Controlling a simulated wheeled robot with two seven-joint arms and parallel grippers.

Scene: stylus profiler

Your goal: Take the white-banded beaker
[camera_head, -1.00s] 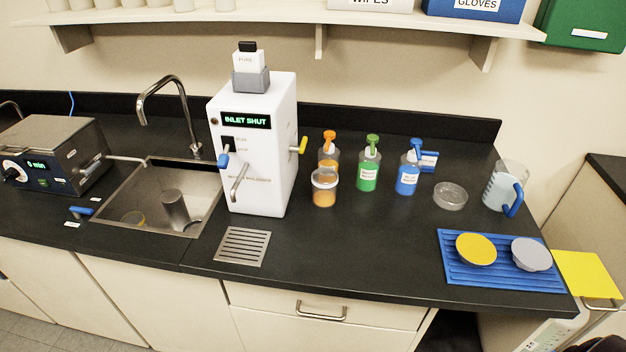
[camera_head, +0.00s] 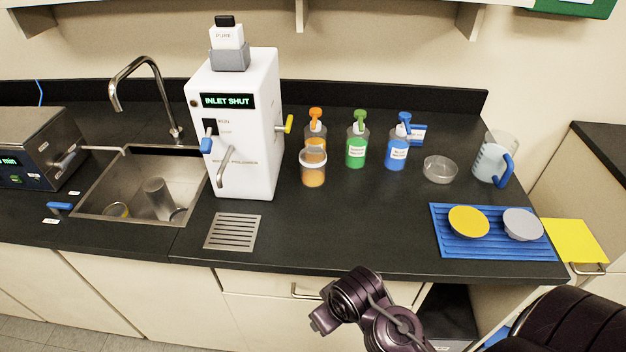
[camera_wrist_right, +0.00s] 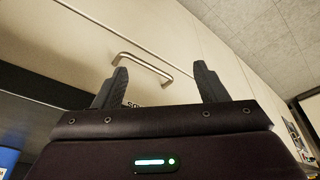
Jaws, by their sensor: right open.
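A clear beaker (camera_head: 313,172) with amber contents and a pale band near its rim stands upright on the black counter, in front of the orange-topped pump bottle. It is the nearest match to the white-banded beaker. My right arm comes in at the bottom of the head view, below the counter's front edge and well short of the beaker. In the right wrist view my right gripper (camera_wrist_right: 161,67) is open and empty, its fingers apart before a drawer handle (camera_wrist_right: 143,66). The beaker does not show there. My left gripper is not in view.
A white water purifier (camera_head: 238,130) stands left of the beaker, beside the sink (camera_head: 90,200). Pump bottles, green (camera_head: 357,148) and blue (camera_head: 397,152), stand to the right. A glass dish (camera_head: 440,171), a jug (camera_head: 490,163) and a blue mat (camera_head: 497,250) lie further right. The front counter is clear.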

